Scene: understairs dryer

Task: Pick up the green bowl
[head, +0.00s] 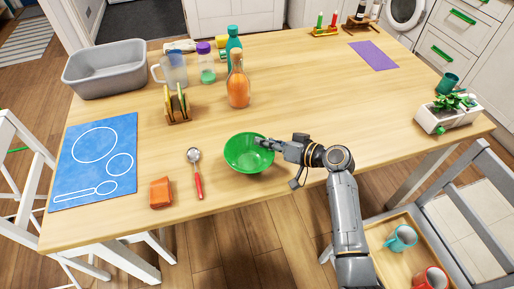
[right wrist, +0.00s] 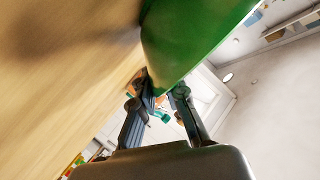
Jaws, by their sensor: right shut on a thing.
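The green bowl (head: 246,154) is near the front edge of the wooden table, upright or close to it. My right gripper (head: 264,142) reaches it from the right and is shut on its right rim. In the right wrist view the green bowl (right wrist: 190,35) fills the top middle, with the fingers of my right gripper (right wrist: 163,90) at its lower edge. I cannot tell whether the bowl touches the table. My left gripper is not in view.
A spoon with a red handle (head: 196,172) and an orange block (head: 161,193) lie left of the bowl. A blue mat (head: 95,150) is at the far left. An orange bottle (head: 238,82) stands behind the bowl. The table's middle right is clear.

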